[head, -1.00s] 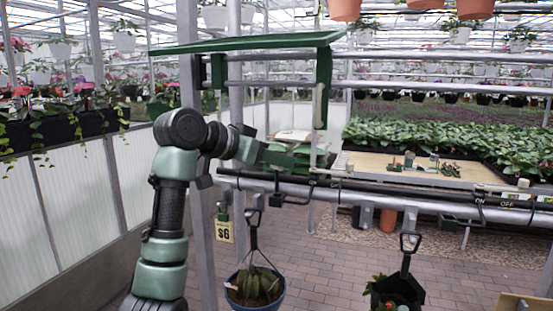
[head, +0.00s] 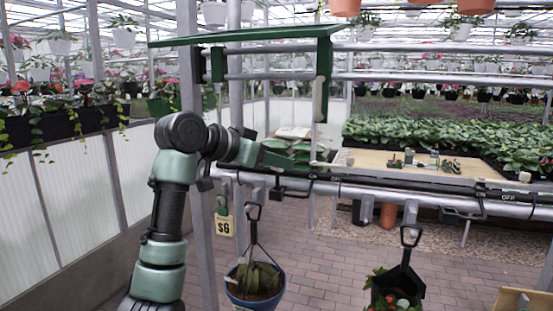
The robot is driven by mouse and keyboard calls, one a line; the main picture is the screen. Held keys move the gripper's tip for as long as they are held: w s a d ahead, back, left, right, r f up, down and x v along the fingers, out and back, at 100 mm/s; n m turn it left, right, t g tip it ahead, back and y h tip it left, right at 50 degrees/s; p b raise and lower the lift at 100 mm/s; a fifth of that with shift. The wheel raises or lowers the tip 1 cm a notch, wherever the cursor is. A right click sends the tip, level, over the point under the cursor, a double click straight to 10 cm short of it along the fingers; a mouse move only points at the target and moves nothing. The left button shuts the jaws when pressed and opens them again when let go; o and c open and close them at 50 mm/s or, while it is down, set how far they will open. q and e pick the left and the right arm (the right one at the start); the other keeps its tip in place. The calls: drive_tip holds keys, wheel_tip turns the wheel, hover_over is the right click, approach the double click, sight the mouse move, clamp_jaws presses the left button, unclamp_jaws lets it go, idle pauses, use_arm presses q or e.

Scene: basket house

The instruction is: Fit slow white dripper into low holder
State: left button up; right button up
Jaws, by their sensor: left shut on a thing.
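My left gripper (head: 316,161) reaches in from the left, just above the grey rail (head: 390,190). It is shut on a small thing. A slim pale piece (head: 314,142) shows upright at its fingertips; it is too small to tell surely whether this is the white dripper. A small white piece (head: 524,177) sits on the rail farther right. I cannot make out which part is the low holder. My right gripper is not in view.
A green overhead frame (head: 270,40) spans above my left arm, with a post (head: 322,80) close to the gripper. A blue hanging pot (head: 255,285) and a black pot (head: 395,290) hang below the rail. A wooden board (head: 385,162) with small items lies behind it.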

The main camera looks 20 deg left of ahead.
sight(276, 177)
use_arm(q)
drive_tip(key=shift+f, duration=0.45)
drive_tip(key=shift+f+b, duration=1.1)
drive_tip(key=shift+f, duration=0.4)
drive_tip(key=o, duration=1)
drive_tip(key=shift+o, duration=0.2)
